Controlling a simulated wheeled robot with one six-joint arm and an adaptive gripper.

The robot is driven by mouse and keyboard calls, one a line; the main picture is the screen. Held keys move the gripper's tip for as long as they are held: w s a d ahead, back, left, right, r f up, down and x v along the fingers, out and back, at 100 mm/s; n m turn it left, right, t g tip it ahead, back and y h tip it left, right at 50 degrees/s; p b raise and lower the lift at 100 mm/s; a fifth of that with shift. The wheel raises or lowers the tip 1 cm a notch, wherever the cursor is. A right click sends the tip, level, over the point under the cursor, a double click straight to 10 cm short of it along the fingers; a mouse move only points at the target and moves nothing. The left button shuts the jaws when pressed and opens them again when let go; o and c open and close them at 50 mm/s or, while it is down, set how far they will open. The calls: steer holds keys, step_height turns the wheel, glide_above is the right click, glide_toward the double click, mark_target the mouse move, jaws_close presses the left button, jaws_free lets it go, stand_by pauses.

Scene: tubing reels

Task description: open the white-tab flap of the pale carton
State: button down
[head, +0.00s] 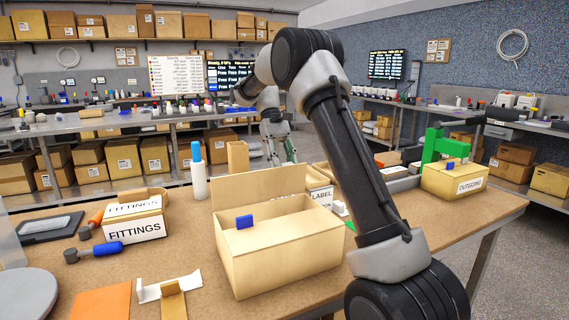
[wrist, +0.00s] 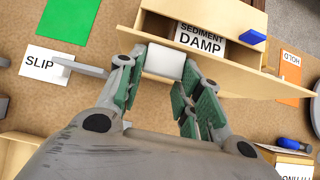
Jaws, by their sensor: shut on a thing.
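The pale carton (head: 285,260) stands on the bench in the middle of the head view, and at the top of the wrist view (wrist: 250,18). One flap (head: 260,190) stands raised along its far side. The white tab (wrist: 165,60) shows at this flap's edge in the wrist view. My gripper (wrist: 163,66) is shut on the white tab, a finger on each side. In the head view my gripper (head: 291,151) is behind the carton and mostly hidden. A card reading SEDIMENT DAMP (wrist: 203,40) shows beyond the raised flap.
A FITTINGS box (head: 134,226), a blue-handled tool (head: 100,250) and a white bottle (head: 199,180) stand left of the carton. A carton marked OUTGOING (head: 452,184) is at right. A SLIP card (wrist: 48,68) and a green sheet (wrist: 68,20) lie beside my gripper.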

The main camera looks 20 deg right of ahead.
steer(key=shift+f, duration=0.25)
steer(key=c, duration=1)
jaws_free()
steer(key=shift+o, duration=0.2)
steer(key=shift+r, duration=0.1)
steer(key=shift+s+r, duration=0.1)
steer(key=shift+r, duration=0.05)
